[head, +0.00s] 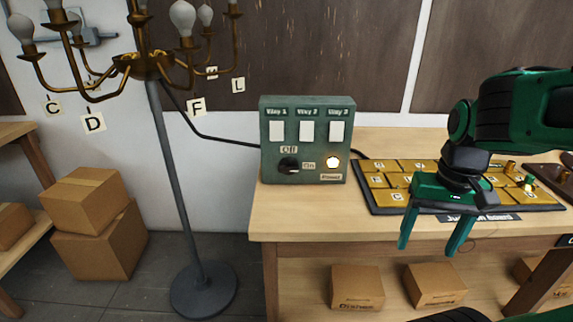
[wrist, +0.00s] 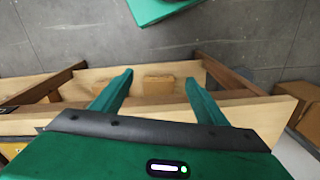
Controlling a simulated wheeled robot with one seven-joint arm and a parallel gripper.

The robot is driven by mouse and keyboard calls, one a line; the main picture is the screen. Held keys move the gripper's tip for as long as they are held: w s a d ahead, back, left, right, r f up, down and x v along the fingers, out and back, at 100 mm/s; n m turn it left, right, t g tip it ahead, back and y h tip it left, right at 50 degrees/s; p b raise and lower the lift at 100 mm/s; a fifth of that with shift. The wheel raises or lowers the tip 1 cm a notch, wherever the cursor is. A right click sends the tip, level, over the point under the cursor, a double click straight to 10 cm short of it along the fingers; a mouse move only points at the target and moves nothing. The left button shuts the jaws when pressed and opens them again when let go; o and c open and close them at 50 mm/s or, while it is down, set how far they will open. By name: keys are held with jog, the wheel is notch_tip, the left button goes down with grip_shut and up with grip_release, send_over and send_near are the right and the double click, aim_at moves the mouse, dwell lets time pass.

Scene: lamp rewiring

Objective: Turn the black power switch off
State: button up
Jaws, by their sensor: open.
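The black power switch (head: 289,165) is a round knob low on the left of the green control box (head: 267,139). An "Off" label sits above it and an "On" label to its right. Its exact pointing direction is too small to tell. A round lamp (head: 332,163) glows at the box's lower right, above a "Power" label. My gripper (head: 432,244) is open and empty, pointing down in front of the workbench's edge, to the right of the box and apart from it. Its two green fingers also show in the wrist view (wrist: 160,85); the switch is not in that view.
The box stands on a wooden workbench (head: 300,205). A junction board (head: 376,203) with yellow tiles lies right of it, partly behind my gripper. Cardboard boxes (head: 357,288) sit on the lower shelf.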

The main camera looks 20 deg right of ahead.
jog(key=w+r, duration=0.2)
jog(key=w, duration=0.7)
jog(key=n+t+h, duration=0.1)
jog(key=n+t, duration=0.2)
jog(key=t, duration=0.1)
send_near(289, 167)
jog(key=x, duration=0.8)
jog(key=shift+f, duration=0.1)
jog(key=shift+c, duration=0.7)
jog(key=c, duration=0.9)
